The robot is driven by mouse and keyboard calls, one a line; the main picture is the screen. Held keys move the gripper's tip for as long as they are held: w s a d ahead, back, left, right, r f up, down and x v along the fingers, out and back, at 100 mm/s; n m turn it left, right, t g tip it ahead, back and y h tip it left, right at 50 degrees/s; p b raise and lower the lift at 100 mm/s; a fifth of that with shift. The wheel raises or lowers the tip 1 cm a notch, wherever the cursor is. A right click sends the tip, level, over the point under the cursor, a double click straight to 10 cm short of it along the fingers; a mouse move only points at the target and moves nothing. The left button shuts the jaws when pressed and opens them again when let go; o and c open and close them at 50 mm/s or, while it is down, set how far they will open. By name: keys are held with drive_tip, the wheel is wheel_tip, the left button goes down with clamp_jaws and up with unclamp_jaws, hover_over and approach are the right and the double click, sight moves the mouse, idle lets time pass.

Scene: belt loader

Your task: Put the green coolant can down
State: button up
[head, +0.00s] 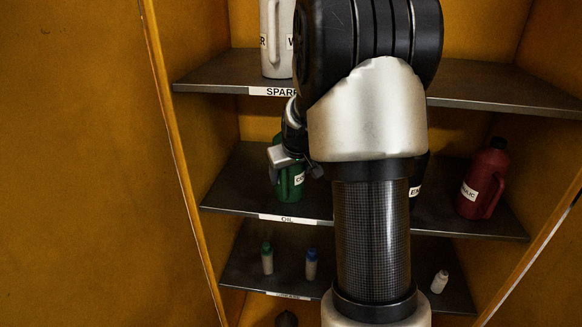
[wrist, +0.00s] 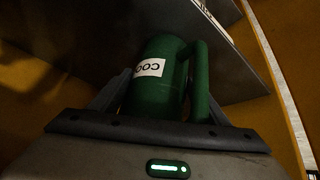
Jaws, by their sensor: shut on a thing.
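The green coolant can (head: 290,187) is at the middle shelf (head: 240,199) of the cabinet, left of my arm, over the shelf's "OIL" label. It looks upright, and my arm hides part of it. My gripper (head: 294,161) is shut on the can. In the wrist view the can (wrist: 158,95) sits between the two fingers, its white "COO..." label and its handle showing. I cannot tell whether its base touches the shelf.
A red jug (head: 483,180) stands on the middle shelf at right. A pale jug (head: 277,40) is on the top shelf (head: 220,72). Small bottles with green (head: 267,259) and blue (head: 311,265) caps and a white bottle (head: 439,282) stand on the lower shelf. Cabinet sides border both sides.

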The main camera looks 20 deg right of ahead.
drive_tip(key=shift+w+r, duration=0.1)
drive_tip(key=shift+r, duration=0.1)
drive_tip(key=shift+f, duration=0.15)
drive_tip(key=o, duration=2)
drive_tip(key=shift+c, duration=0.2)
